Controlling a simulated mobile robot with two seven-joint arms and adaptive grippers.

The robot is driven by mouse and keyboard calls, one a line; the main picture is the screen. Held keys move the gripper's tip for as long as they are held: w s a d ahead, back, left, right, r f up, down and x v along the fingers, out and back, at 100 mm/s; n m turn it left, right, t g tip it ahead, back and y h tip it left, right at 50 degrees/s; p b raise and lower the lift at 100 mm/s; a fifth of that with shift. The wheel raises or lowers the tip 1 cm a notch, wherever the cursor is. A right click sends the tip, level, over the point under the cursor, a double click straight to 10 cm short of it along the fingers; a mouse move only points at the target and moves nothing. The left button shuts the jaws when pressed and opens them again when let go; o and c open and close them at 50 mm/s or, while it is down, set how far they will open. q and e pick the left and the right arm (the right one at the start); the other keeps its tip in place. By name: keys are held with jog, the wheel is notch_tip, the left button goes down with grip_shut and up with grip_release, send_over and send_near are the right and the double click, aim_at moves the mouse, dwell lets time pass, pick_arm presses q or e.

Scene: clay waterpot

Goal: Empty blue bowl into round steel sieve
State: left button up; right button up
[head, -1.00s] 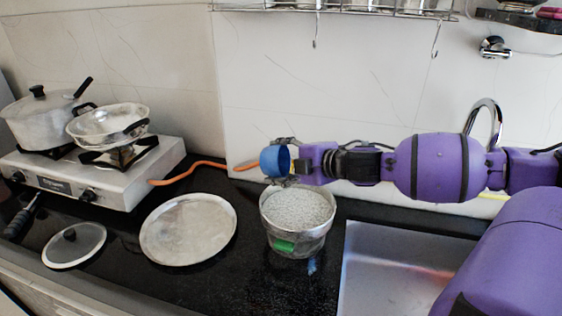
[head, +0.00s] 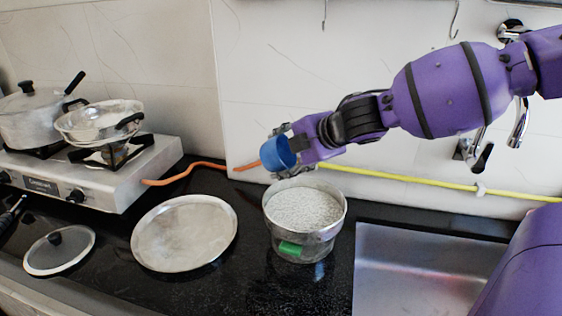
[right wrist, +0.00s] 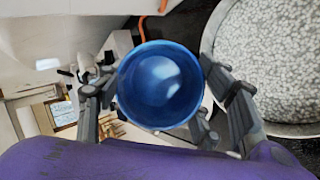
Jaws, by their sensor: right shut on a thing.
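My right gripper (head: 283,153) is shut on the blue bowl (head: 278,154), which is strongly tilted above the back left rim of the round steel sieve (head: 304,236). In the right wrist view the blue bowl (right wrist: 160,86) sits between the two fingers (right wrist: 160,100). Its inside faces the camera and shows bare blue with bright highlights; I see no grains in it. The sieve is full of white grains, which also show at the upper right of the right wrist view (right wrist: 268,60). A green patch (head: 290,249) shows on the sieve's front. My left gripper is out of view.
A round steel plate (head: 185,233) lies left of the sieve, with a glass lid (head: 59,250) beyond it. A stove (head: 95,180) with a pot (head: 38,115) and a pan (head: 99,124) is at the left. A steel sink (head: 425,270) is at the right, below the tap.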

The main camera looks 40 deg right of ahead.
jog(key=shift+d, duration=0.15)
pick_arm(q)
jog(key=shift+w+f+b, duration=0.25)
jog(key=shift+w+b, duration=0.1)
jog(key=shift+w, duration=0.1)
pick_arm(e)
jog(key=shift+w+a+g, duration=0.15)
jog(key=shift+a+g, duration=0.1)
jog(key=shift+g, duration=0.15)
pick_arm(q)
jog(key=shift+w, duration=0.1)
pick_arm(e)
jog(key=shift+r+h, duration=0.1)
jog(key=shift+h, duration=0.2)
